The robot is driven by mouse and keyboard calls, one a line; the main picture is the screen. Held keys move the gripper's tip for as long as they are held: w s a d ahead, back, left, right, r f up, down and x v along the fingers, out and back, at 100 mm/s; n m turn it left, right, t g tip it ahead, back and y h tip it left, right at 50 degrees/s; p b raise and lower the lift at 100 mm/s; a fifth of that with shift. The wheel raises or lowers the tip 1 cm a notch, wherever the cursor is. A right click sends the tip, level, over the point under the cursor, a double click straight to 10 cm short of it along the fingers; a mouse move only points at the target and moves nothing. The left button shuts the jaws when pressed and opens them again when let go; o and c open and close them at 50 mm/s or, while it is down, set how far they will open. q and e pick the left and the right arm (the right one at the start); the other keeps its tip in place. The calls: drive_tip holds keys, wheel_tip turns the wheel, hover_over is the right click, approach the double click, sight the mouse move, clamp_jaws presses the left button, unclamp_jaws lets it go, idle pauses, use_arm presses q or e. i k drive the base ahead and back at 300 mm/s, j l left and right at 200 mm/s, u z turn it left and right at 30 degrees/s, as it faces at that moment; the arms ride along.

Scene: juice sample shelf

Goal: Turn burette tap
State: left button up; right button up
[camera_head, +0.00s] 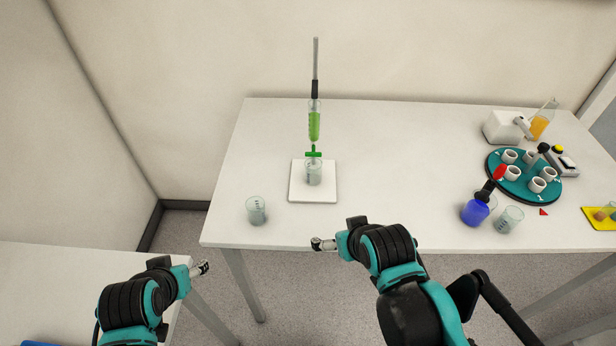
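The burette (314,125) stands upright over a white square base plate (314,195), with green liquid in its tube. Its green tap (313,154) sits low on the tube, just above a clear beaker (313,174) on the plate. My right gripper (316,244) is at the table's front edge, in front of the plate and apart from the tap. My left gripper (203,268) is farther left and nearer, away from the burette, beside a second table. Both grippers are small here and I cannot tell whether their fingers are open or shut.
A beaker (256,210) stands front left of the plate. At right are a blue-filled flask (475,212), a beaker (509,219), a teal round rack (524,191) with white cups, and a yellow tray (600,224). The table between plate and flask is clear.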

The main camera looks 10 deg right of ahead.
sight(313, 154)
drive_tip(key=l, duration=1.55)
drive_tip(key=i+u, duration=0.05)
